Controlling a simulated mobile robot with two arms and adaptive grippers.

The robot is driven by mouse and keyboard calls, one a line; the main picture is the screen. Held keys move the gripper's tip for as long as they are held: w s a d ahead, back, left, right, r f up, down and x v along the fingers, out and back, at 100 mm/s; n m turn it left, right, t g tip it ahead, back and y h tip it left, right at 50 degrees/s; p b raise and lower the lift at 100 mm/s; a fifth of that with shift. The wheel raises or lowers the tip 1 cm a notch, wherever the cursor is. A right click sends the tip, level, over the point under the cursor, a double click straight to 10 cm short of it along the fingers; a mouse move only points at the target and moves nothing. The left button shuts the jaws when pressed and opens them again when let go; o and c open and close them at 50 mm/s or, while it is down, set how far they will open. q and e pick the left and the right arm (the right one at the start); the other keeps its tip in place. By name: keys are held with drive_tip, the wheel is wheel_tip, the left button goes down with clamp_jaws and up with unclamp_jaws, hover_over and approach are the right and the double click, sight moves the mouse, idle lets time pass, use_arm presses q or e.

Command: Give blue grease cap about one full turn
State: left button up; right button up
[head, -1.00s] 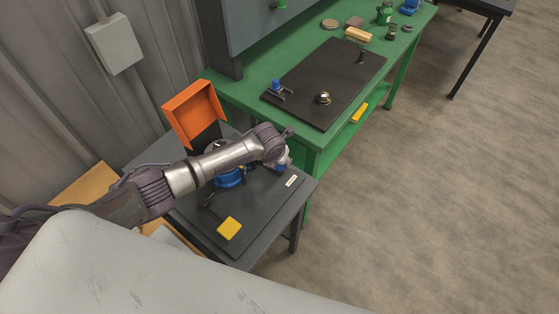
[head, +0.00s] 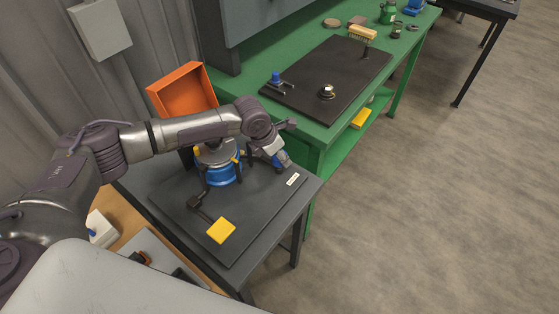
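My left arm reaches in from the left over the dark small table (head: 245,225). My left gripper (head: 282,161) points down near that table's right side. A small blue piece (head: 276,160) shows right beside its fingers, mostly covered; I cannot tell whether it is the blue grease cap or whether the fingers hold it. A blue-based round stand (head: 224,174) with a grey top and yellow parts is left of the gripper. Another blue cap-like piece (head: 276,77) stands upright on the green bench, apart from the gripper. My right gripper is not in view.
A yellow square (head: 221,230) on a dark stem and a white label (head: 293,179) lie on the small table. An orange bin (head: 185,92) stands behind. The green bench (head: 240,88) holds a black mat (head: 330,72) with a metal fitting (head: 327,91). Floor at right is clear.

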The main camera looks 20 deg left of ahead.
use_arm(q)
drive_tip(key=shift+f, duration=0.1)
idle(0.3)
drive_tip(key=o, duration=1.1)
drive_tip(key=shift+o, duration=0.2)
drive_tip(key=v, duration=1.2)
